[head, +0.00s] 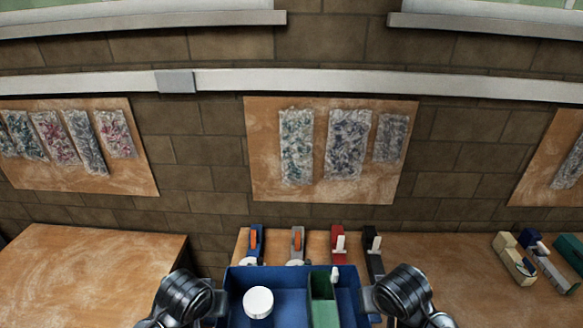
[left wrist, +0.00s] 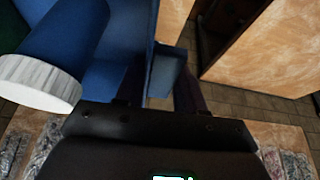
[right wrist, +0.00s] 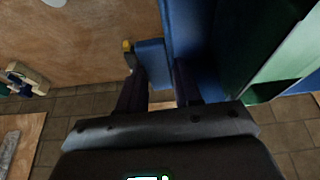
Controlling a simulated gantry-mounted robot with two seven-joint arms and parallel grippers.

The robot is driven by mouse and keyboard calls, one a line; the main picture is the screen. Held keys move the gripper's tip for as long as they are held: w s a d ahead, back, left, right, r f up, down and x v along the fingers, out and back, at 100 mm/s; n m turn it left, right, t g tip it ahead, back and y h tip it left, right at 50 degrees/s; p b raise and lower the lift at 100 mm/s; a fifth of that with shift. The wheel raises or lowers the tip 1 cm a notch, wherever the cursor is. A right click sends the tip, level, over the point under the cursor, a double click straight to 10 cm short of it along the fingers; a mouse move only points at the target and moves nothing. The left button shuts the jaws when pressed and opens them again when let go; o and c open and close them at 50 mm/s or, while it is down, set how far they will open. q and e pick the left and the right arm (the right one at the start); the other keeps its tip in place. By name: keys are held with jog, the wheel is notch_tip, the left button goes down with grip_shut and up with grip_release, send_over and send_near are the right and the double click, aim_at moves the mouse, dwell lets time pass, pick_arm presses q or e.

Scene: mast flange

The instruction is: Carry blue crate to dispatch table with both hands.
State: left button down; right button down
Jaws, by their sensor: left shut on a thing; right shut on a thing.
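The blue crate (head: 238,285) is at the bottom centre of the head view, between my two arms. Inside it are a white-topped round container (head: 258,302) and a green box (head: 323,300) with a small white piece at its top. My left gripper (left wrist: 158,82) is shut on the blue handle (left wrist: 168,68) at the crate's left side. My right gripper (right wrist: 157,78) is shut on the blue handle (right wrist: 150,52) at its right side. The crate's underside is hidden. The frames do not say which table is the dispatch table.
A bare wooden table (head: 85,275) stands at the left, with a gap before another wooden table (head: 440,265) behind and right of the crate. That table holds several tape-dispenser-like tools (head: 338,243) and cream and green items (head: 512,258). A brick wall (head: 215,150) with boards is behind.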

pick_arm(q)
jog(key=shift+w+a+r, duration=0.1)
jog(key=shift+a+r, duration=0.3)
jog(key=shift+a, duration=0.1)
pick_arm(e)
jog(key=shift+a+r, duration=0.15)
jog(key=shift+r, duration=0.55)
pick_arm(q)
jog(key=shift+w+d+r, duration=0.1)
jog(key=shift+d+r, duration=0.1)
jog(key=shift+r, duration=0.6)
pick_arm(e)
jog(key=shift+w+r, duration=0.1)
jog(key=shift+r, duration=0.6)
pick_arm(q)
jog(key=shift+r, duration=0.2)
pick_arm(e)
jog(key=shift+r, duration=0.1)
pick_arm(q)
jog(key=shift+d, duration=0.2)
pick_arm(e)
jog(key=shift+a, duration=0.25)
